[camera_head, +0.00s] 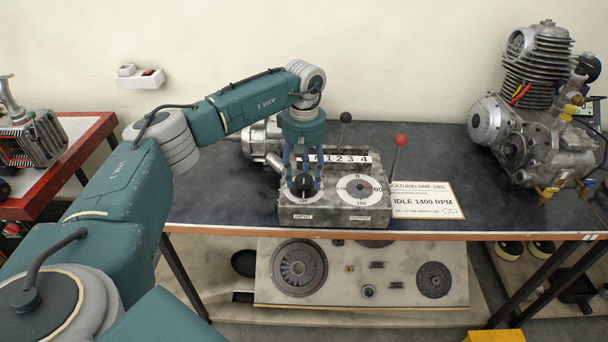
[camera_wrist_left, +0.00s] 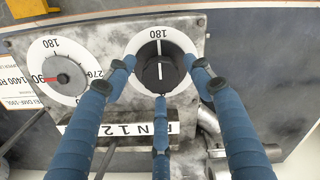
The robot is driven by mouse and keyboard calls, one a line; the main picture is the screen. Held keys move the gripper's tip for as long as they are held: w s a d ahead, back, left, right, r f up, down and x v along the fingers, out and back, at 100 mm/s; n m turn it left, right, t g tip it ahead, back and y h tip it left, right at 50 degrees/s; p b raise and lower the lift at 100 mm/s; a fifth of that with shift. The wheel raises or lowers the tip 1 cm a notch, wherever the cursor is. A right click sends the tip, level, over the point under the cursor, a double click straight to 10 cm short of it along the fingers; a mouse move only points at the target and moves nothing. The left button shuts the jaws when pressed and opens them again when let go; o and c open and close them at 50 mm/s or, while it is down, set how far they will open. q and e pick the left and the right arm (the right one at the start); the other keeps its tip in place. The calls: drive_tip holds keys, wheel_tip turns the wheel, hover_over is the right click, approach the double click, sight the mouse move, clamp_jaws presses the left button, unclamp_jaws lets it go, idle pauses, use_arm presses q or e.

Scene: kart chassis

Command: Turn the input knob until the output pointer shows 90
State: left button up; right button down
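The input knob (camera_wrist_left: 160,74) is a black round knob with a white line, on a white dial on the left of the box top in the head view (camera_head: 302,184). My left gripper (camera_head: 303,176) points down over it. In the left wrist view its blue fingers stand around the knob, with gaps visible at the two upper fingertips; the gripper looks open. The output dial (camera_head: 360,188) is to the right in the head view. In the left wrist view its red pointer (camera_wrist_left: 50,79) lies at about the 90 mark. My right gripper is not in view.
The metal gearbox (camera_head: 335,220) stands at the table's front edge. A red-knobbed lever (camera_head: 399,150) and a black-knobbed lever (camera_head: 345,126) rise behind it. A sign (camera_head: 425,200) lies to its right, and an engine (camera_head: 540,120) stands farther right.

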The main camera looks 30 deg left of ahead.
sight(304, 178)
use_arm(q)
wheel_tip(304, 178, up, 12)
idle(0.7)
idle(0.4)
